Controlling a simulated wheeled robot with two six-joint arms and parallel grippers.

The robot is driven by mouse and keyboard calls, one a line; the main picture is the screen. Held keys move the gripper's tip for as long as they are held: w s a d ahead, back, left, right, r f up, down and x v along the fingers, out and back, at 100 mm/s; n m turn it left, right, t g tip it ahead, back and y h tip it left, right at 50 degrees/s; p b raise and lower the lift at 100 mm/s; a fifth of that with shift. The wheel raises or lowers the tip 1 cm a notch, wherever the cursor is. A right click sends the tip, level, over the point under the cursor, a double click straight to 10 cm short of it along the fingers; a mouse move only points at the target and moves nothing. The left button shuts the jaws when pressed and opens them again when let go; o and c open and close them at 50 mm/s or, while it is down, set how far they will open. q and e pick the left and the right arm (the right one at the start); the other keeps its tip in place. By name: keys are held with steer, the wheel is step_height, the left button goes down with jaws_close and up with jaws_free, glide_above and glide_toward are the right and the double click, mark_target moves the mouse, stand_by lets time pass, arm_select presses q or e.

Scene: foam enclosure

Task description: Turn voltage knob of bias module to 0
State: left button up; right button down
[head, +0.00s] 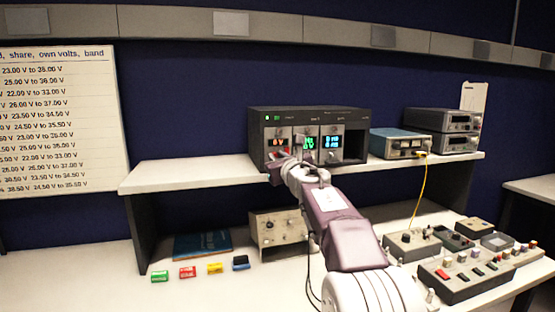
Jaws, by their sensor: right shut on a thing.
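A dark rack unit (311,115) stands on the white shelf, with several modules side by side in its front. The left module (276,132) has a small orange-red display; the middle one (307,143) shows green digits and the right one (333,141) blue-white digits. My right gripper (279,160) is at the lower front of the left module, shut on a knob there. The gripper covers the knob, so its pointer and setting cannot be seen. No label naming the bias module is legible. My left gripper is not in view.
Below are a beige box (277,227), coloured small blocks (187,272) and control boxes (468,273). A yellow cable (420,190) hangs down. The shelf's left part is clear.

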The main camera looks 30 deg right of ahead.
steer(key=c, duration=1.6)
jaws_free()
steer(key=shift+c, duration=0.2)
steer(key=b+v, duration=0.1)
steer(key=v, duration=0.8)
steer(key=shift+b, duration=0.4)
